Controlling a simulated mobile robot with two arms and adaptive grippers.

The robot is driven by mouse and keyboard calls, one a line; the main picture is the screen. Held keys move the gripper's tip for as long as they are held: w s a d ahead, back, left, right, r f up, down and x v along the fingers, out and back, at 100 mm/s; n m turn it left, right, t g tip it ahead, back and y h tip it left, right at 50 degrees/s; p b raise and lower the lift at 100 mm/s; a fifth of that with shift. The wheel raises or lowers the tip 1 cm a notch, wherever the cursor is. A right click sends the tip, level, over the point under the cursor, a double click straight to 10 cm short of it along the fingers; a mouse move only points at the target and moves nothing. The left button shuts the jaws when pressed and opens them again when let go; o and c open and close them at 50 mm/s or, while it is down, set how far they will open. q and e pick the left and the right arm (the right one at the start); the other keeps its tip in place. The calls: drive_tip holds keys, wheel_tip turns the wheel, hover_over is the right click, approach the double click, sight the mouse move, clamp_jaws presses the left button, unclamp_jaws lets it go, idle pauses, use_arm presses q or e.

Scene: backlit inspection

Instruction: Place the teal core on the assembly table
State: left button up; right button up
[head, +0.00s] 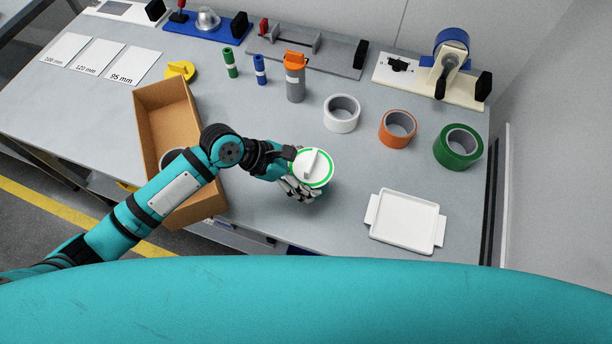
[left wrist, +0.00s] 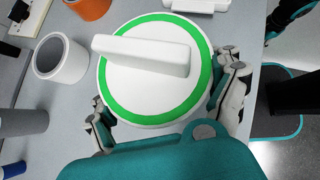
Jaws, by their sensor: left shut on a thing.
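My left gripper (head: 300,189) is shut on a round white piece (head: 318,163) with a green ring and a raised white bar across its top. In the left wrist view, the fingers (left wrist: 170,100) grip the white piece (left wrist: 130,80) from both sides. The piece is over the front middle of the grey assembly table (head: 268,215); I cannot tell whether it touches the surface. I cannot make out a teal core; its underside is hidden.
An open cardboard box (head: 209,206) stands left of the gripper, with a ring partly visible inside. A white tray (head: 406,222) lies to the right. White (head: 342,113), orange (head: 398,129) and green (head: 458,147) tape rolls stand behind. Bare table lies between gripper and tray.

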use_arm(q)
drive_tip(key=shift+f, duration=1.75)
drive_tip(key=o, duration=1.5)
drive_tip(key=shift+f, duration=0.1)
drive_tip(key=v, duration=1.2)
